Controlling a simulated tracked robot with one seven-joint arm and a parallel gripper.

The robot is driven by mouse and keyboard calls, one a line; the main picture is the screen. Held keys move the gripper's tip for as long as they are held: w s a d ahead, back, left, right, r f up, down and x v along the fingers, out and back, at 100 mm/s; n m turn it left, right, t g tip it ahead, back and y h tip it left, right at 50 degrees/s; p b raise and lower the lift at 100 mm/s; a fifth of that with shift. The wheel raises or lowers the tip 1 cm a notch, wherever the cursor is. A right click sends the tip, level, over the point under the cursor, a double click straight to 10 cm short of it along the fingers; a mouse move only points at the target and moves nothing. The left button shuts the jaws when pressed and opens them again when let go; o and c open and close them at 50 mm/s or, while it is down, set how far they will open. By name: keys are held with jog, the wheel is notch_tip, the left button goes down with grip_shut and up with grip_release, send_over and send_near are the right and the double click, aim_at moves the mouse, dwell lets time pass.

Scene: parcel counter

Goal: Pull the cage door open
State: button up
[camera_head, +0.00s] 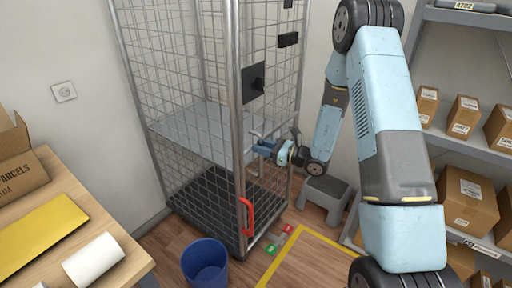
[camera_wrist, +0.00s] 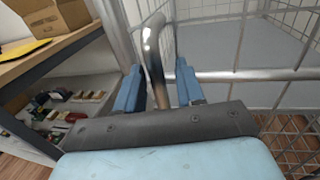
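The wire-mesh cage (camera_head: 190,60) stands against the wall, with grey tube posts and a dark base. Its door looks shut in the head view, though its exact edges are hard to tell. My gripper (camera_head: 262,145) is at the cage's front post, about halfway up. In the wrist view, a bent silver bar (camera_wrist: 154,50), seemingly the door handle, runs between the two blue fingers of my gripper (camera_wrist: 159,86). The fingers stand apart around the bar, with a visible gap on the right side. Their contact with the bar is not clear.
A blue bin (camera_head: 205,262) stands on the floor before the cage, near a red handle (camera_head: 247,217) low on the post. A grey step stool (camera_head: 324,198) is to the right. A table (camera_head: 125,268) is at left, parcel shelves (camera_head: 470,145) at right.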

jog(key=shift+w+a, duration=0.1)
jog(key=shift+a, duration=0.2)
jog(key=shift+c, duration=0.3)
grip_shut()
